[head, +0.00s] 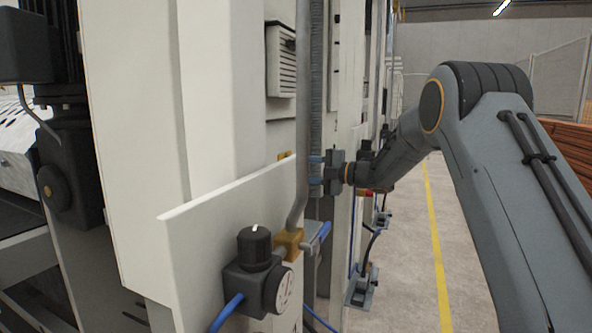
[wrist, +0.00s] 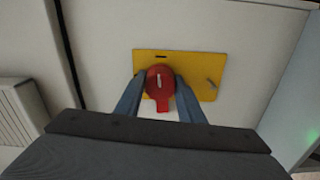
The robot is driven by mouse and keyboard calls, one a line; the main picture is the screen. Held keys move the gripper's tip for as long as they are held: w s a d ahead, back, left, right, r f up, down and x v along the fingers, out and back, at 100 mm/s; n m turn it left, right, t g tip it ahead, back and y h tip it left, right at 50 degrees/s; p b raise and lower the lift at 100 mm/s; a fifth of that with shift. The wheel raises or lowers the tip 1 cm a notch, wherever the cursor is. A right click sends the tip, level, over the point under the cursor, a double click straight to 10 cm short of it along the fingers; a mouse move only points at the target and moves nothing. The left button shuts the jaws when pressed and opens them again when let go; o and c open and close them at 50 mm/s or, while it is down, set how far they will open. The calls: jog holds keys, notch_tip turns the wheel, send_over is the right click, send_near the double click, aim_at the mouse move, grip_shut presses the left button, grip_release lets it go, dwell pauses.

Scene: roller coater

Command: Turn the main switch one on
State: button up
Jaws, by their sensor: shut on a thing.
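The main switch is a red rotary knob (wrist: 160,84) on a yellow plate (wrist: 206,67) in the wrist view. The plate is fixed to a pale cabinet panel. A white mark on the knob runs up and down in the picture, and a red tab points down. My gripper (wrist: 158,88) has a blue finger on each side of the knob and is shut on it. In the head view my gripper (head: 318,175) reaches the machine's side from the right. The knob is hidden there, and only a small edge of the yellow plate (head: 285,156) shows.
A black-topped regulator with a gauge (head: 262,275) and blue hoses stands on the machine's near side. A vertical grey conduit (head: 303,120) runs close beside my gripper. A vent box (head: 281,62) is above. The floor with a yellow line (head: 434,235) is clear.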

jog(key=shift+m, duration=0.6)
jog(key=o, duration=1)
jog(key=shift+o, duration=0.2)
jog(key=b+v, duration=0.2)
jog(key=v, duration=0.5)
jog(key=shift+d, duration=0.4)
jog(key=shift+s, duration=0.1)
